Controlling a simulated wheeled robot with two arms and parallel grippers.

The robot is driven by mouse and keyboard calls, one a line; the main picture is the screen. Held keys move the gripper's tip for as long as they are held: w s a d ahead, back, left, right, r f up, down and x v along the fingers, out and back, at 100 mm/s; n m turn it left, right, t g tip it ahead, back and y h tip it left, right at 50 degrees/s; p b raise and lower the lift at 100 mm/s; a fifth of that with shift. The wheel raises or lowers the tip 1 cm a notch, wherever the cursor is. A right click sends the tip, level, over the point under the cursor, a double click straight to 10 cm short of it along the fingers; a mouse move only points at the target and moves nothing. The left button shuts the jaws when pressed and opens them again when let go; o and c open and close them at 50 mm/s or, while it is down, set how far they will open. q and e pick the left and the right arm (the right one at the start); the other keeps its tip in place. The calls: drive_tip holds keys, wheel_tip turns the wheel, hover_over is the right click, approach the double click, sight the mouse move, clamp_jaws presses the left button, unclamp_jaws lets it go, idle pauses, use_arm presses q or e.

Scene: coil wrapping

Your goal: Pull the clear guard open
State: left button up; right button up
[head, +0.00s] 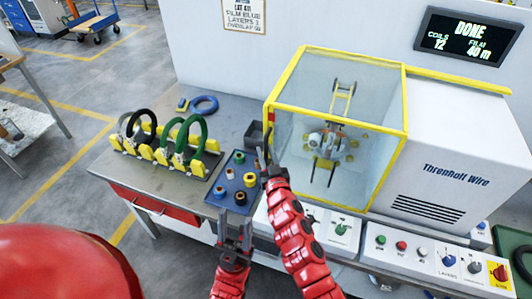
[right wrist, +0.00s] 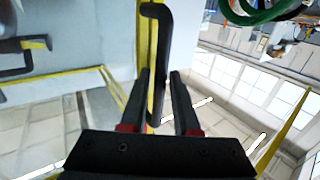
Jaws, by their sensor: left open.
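The clear guard (head: 375,125) has a yellow frame and stands over the winding machine at the right of the head view. It looks closed, with a spindle showing through it. A black bar handle (right wrist: 158,70) sits on a yellow edge of the guard in the right wrist view. My right gripper (head: 264,158) is at the guard's left edge in the head view. My left gripper (head: 236,232) is open and empty, lower, in front of the blue tray.
A blue tray (head: 222,199) with several small spools lies left of the guard. A control panel (head: 430,257) runs along the front. The dark display (head: 468,36) reads DONE.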

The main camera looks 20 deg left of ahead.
drive_tip(key=shift+c, duration=0.3)
clamp_jaws()
idle(1.1)
